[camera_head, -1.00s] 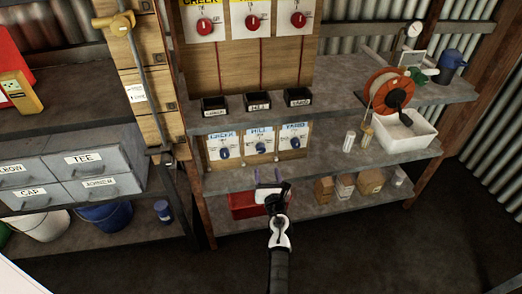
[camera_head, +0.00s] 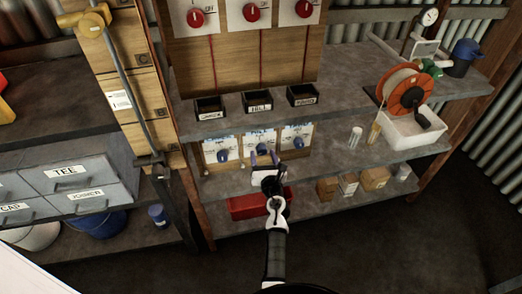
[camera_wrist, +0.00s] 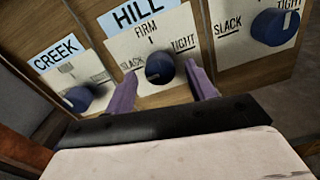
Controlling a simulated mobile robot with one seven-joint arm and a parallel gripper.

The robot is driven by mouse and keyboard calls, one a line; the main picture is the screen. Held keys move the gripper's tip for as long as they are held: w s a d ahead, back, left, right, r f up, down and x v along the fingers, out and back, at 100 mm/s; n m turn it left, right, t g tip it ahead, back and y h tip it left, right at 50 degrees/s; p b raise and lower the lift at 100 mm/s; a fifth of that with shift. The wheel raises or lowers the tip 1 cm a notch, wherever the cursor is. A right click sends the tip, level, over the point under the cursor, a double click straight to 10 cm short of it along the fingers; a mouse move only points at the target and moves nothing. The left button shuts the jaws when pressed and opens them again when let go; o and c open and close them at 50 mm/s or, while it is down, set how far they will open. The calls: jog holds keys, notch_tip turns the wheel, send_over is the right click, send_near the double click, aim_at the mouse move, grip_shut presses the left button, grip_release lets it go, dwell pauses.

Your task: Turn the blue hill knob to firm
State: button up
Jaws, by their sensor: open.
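The blue hill knob (camera_head: 262,143) is the middle knob on a wooden panel under the middle shelf. In the wrist view, the hill knob (camera_wrist: 160,68) sits below the HILL label (camera_wrist: 138,14), with SLACK at left, FIRM above and TIGHT at right. I cannot clearly tell where its pointer faces. My gripper (camera_head: 264,156) is just in front of the panel. In the wrist view, the purple fingers of my gripper (camera_wrist: 160,74) are open, one on each side of the hill knob. I cannot tell whether they touch it.
The blue creek knob (camera_wrist: 78,98) is to the left and the blue yard knob (camera_wrist: 274,27) to the right. Small black bins (camera_head: 257,104) stand on the shelf above. A red box (camera_head: 247,206) lies below my gripper. A white tub (camera_head: 415,131) is at right.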

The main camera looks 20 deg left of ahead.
jog(key=shift+w+a, duration=0.2)
jog(key=shift+w, duration=0.1)
jog(key=shift+c, duration=0.2)
jog(key=c, duration=0.9)
